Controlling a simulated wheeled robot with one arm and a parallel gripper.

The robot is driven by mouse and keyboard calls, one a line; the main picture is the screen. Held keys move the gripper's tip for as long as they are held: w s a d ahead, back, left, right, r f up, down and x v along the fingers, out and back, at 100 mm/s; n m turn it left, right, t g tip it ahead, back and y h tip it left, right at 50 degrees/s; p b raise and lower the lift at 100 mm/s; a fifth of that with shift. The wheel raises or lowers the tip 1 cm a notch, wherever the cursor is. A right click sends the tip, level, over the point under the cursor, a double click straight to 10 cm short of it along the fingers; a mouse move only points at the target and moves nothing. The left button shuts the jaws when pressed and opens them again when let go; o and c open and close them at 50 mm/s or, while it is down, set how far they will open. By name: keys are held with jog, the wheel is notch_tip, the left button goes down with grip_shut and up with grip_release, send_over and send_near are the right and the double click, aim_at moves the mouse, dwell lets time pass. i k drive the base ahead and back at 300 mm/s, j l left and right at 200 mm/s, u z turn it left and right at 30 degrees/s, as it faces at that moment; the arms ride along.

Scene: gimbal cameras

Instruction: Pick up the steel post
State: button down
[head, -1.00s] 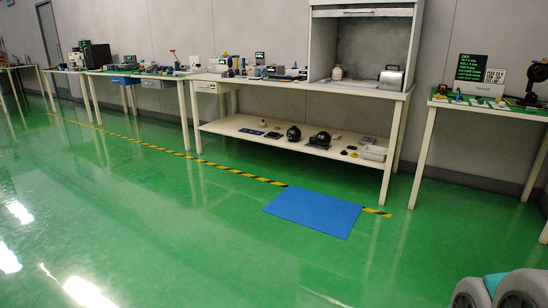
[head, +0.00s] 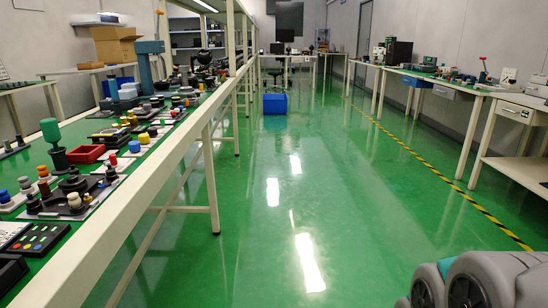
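I cannot pick out a steel post for certain. The long workbench (head: 150,193) on the left has a green top with many small parts, and several small upright pieces there are too small to identify. My gripper does not show in the head view. Only a grey rounded part of my own body shows at the bottom right corner.
An open green aisle (head: 270,220) runs ahead between the left bench and the right-hand benches (head: 510,115). A blue bin (head: 275,104) stands on the floor at the far end, near a chair (head: 275,77). A cardboard box (head: 114,44) sits at the back left.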

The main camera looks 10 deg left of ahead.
aim_at(184, 70)
jog(key=i+j+u, duration=0.5)
jog(key=i, duration=0.5)
jog(key=i+j+u, duration=0.25)
jog(key=i, duration=0.25)
jog(key=i+j, duration=0.15)
jog(key=i+l+u, duration=0.1)
jog(key=i+l, duration=0.2)
jog(key=i+l+u, duration=0.1)
jog(key=i+l, duration=0.15)
jog(key=l, duration=0.15)
jog(key=i+l+u, duration=0.1)
jog(key=i+l, duration=0.15)
jog(key=i+l+u, duration=0.1)
jog(key=i+l, duration=0.15)
jog(key=l, duration=0.25)
jog(key=i+l+u, duration=0.1)
jog(key=l, duration=0.35)
jog(key=i, duration=0.1)
